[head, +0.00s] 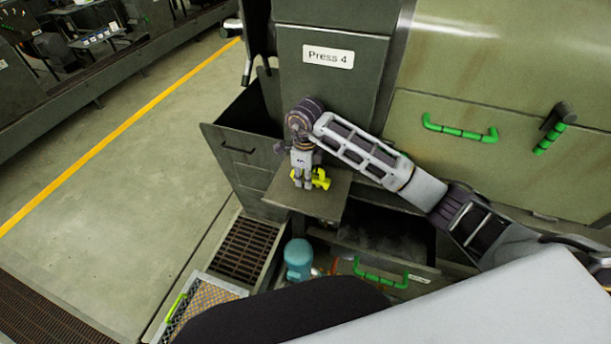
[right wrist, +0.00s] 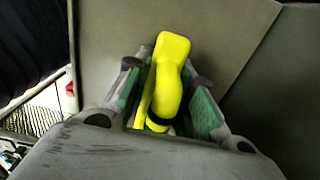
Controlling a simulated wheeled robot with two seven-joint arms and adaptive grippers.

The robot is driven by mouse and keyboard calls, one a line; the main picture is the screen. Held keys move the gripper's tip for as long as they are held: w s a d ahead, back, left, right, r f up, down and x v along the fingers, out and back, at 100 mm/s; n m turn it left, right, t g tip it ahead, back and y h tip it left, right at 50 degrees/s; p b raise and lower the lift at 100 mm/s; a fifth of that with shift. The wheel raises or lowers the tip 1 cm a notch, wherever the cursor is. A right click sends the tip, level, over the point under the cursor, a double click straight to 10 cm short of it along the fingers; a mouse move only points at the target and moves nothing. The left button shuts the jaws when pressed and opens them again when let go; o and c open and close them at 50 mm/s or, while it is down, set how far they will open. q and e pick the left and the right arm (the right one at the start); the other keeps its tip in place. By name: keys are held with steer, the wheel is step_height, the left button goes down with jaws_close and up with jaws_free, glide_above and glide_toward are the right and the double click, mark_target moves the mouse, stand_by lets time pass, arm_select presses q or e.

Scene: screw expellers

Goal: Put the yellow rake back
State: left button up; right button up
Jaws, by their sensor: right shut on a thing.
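The yellow rake (right wrist: 170,75) shows in the right wrist view as a bright yellow handle with a dark band, standing between the two fingers of my right gripper (right wrist: 162,100). My right gripper is shut on it. In the head view a small yellow part of the rake (head: 321,179) shows just beside my right gripper (head: 303,184), over the grey shelf plate (head: 325,205) below the Press 4 panel. The rest of the rake is hidden by the gripper. I cannot tell whether the rake touches the plate. My left gripper is not in view.
The Press 4 sign (head: 328,56) is on the panel behind my arm. An open dark bin (head: 236,150) stands left of the plate. A teal motor (head: 298,258), a drawer with a green handle (head: 381,273) and a floor grating (head: 245,248) lie below. The floor at left is clear.

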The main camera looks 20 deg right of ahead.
steer(key=shift+f, duration=0.15)
steer(key=o, duration=1)
steer(key=shift+c, duration=0.2)
steer(key=shift+r, duration=0.2)
step_height(320, 180, up, 10)
steer(key=shift+f+b, duration=0.2)
steer(key=shift+b, duration=0.8)
steer(key=shift+r, duration=1.15)
